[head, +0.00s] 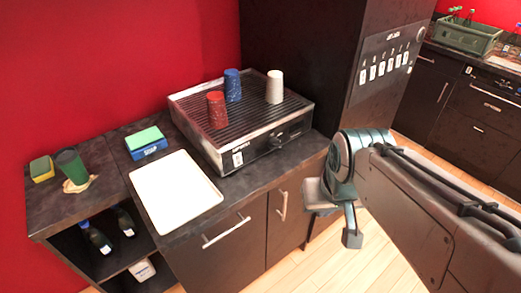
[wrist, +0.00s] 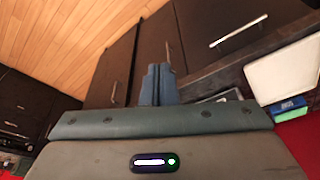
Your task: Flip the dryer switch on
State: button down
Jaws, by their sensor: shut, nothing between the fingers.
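The dryer (head: 240,115) is a dark metal box with a ridged top, on the counter in the head view. A small white switch plate (head: 238,159) is on its front face near the left corner, with a dark knob (head: 277,142) to its right. I cannot tell the switch's position at this size. My gripper (head: 352,238) is in front of the counter, lower than the dryer and to its right, apart from it. In the wrist view, the fingers (wrist: 158,84) are together and empty, and the switch cannot be made out.
Red (head: 216,104), blue (head: 233,85) and white (head: 275,87) cups stand on the dryer. A white tray (head: 175,190) and sponge box (head: 146,143) are to its left. A tall dark cabinet (head: 350,75) with several switches stands to its right. Cabinet doors (head: 235,240) are below the counter.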

jog(key=shift+a, duration=0.1)
jog(key=w+a+f+m+t+y+b, duration=0.2)
jog(key=w+a+m, duration=0.2)
jog(key=w, duration=0.4)
jog(key=w+a+f+m+t+y+b, duration=0.1)
jog(key=w+a+f+m+y+b, duration=0.1)
jog(key=w+a+m, duration=0.3)
jog(key=shift+w+a+f+m+t+y, duration=0.4)
jog(key=shift+w+m, duration=0.7)
jog(key=shift+w, duration=0.95)
jog(key=shift+d, duration=0.1)
